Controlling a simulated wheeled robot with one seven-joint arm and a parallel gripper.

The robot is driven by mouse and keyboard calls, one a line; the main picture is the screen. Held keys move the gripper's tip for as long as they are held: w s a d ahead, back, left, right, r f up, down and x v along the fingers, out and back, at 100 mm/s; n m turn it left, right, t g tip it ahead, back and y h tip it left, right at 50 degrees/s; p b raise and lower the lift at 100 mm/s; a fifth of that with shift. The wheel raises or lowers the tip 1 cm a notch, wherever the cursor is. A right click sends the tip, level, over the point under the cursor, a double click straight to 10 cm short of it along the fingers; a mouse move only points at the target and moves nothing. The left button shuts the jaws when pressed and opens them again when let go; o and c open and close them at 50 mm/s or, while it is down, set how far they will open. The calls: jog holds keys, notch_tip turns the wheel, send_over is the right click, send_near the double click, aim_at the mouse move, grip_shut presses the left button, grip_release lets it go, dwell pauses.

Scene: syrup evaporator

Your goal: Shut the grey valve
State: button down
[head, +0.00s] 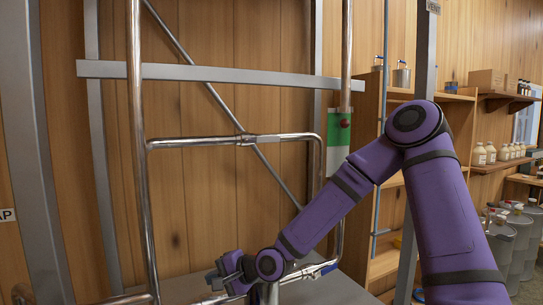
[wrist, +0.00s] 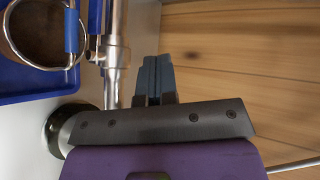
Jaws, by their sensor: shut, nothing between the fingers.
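My gripper (head: 217,279) is low in the middle of the head view, over the lower steel pipe. In the wrist view its two dark fingers (wrist: 157,78) are together with nothing between them. A steel pipe with a thicker collar (wrist: 115,55) runs just left of the fingers, apart from them in the picture. A blue valve handle (head: 326,270) is on the pipe to the right of my wrist.
Steel pipes (head: 190,142) and a grey frame bar (head: 215,76) stand before the wooden wall. A blue tray (wrist: 35,90) with a round metal vessel lies left in the wrist view. Shelves with jugs (head: 490,153) are far right.

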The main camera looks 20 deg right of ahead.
jog(key=w+r+m+t+y, duration=0.3)
jog(key=r+m, duration=0.1)
jog(key=r, duration=0.1)
jog(key=m+t+h, duration=1.2)
jog(key=m+t, duration=0.3)
jog(key=m, duration=0.7)
send_near(263, 140)
jog(key=w+d, duration=0.2)
jog(key=w, duration=0.4)
notch_tip(263, 140, up, 3)
jog(key=shift+w+r, duration=0.1)
jog(key=shift+d, duration=0.1)
jog(key=shift+d+r+n+y, duration=0.1)
jog(key=shift+r+n+y, duration=0.1)
jog(key=shift+n+y, duration=0.55)
